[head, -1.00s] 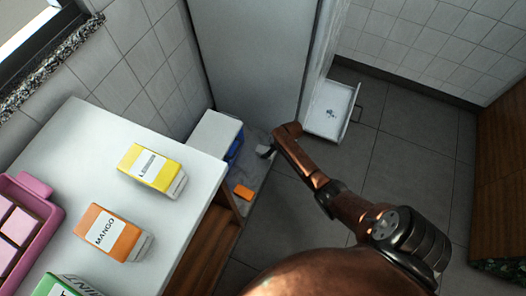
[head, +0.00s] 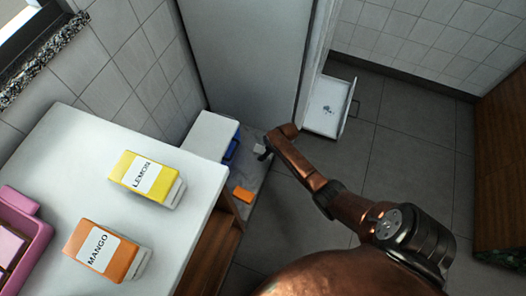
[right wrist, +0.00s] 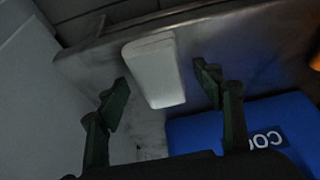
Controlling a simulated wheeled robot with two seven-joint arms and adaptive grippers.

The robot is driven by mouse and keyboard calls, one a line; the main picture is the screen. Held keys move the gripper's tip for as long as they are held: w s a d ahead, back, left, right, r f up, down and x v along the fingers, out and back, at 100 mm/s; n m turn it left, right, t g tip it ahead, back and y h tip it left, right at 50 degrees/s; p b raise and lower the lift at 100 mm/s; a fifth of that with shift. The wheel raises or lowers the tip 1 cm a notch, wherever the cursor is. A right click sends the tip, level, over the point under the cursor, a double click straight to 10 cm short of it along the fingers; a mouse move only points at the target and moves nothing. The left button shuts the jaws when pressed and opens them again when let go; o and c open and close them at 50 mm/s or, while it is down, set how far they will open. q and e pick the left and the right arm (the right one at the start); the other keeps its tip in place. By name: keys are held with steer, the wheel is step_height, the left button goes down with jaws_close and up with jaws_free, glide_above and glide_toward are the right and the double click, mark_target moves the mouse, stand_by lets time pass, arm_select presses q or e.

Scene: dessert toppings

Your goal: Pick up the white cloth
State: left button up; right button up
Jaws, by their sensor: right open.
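The white cloth (right wrist: 153,70) looks like a small folded white block. It lies on a grey stone-like surface, and a small part of it shows in the head view (head: 259,148). My right gripper (right wrist: 160,82) is open in the right wrist view, with one dark finger on each side of the cloth and gaps between. In the head view the right gripper (head: 264,154) is small and dark, beside the cloth. Whether it touches the cloth cannot be told. My left gripper is not in view.
A blue carton (right wrist: 225,128) lies close to the right gripper. An orange item (head: 243,194) lies on the same low surface. A white counter (head: 80,140) holds a yellow lemon carton (head: 146,179), an orange mango carton (head: 105,250) and a pink container (head: 35,235). A grey panel stands behind.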

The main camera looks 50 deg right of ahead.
steer(key=shift+f, duration=0.2)
steer(key=shift+c, duration=0.4)
steer(key=c, duration=1.1)
